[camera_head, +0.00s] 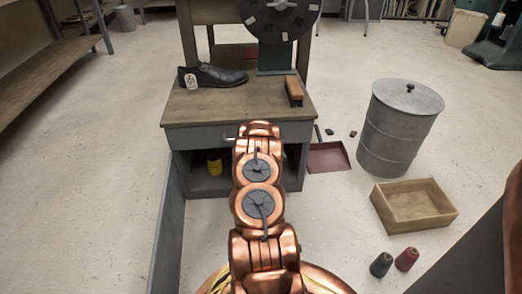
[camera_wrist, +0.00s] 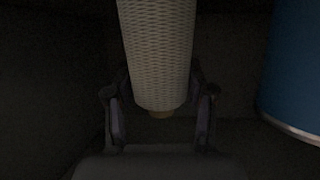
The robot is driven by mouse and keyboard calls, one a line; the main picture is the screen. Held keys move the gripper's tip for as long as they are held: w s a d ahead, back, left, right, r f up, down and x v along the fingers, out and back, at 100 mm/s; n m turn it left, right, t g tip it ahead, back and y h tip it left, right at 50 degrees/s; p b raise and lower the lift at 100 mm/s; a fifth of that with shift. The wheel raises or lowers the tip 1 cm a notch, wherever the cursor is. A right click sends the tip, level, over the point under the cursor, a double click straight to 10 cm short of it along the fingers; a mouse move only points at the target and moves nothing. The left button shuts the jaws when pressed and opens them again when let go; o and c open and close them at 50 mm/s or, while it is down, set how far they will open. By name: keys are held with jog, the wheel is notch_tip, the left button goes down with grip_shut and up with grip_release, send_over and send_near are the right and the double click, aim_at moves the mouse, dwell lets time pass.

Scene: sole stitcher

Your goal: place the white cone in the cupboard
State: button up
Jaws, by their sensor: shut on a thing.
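The white cone (camera_wrist: 157,45), a pale spool with a woven pattern and a small brown end, fills the middle of the wrist view. My gripper (camera_wrist: 160,100) is shut on it, one finger on each side. The surroundings in the wrist view are dark. The cupboard (camera_head: 211,186) is the open grey space under the wooden-topped bench in the head view. My arm reaches to its front, and hides my gripper and the cone there. I cannot tell whether the cone touches the cupboard floor.
A yellow can (camera_head: 214,165) stands inside the cupboard at left. A blue rounded thing (camera_wrist: 296,75) is close on the right in the wrist view. A black shoe (camera_head: 212,76) sits on the bench. A metal drum (camera_head: 398,130) and wooden box (camera_head: 413,222) stand at right.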

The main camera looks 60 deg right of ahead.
jog(key=o, duration=1.3)
jog(key=shift+s+a+r, duration=0.2)
jog(key=shift+a+r, duration=0.05)
jog(key=shift+r, duration=0.05)
jog(key=shift+p+v, duration=2.4)
jog(key=shift+v, duration=3.2)
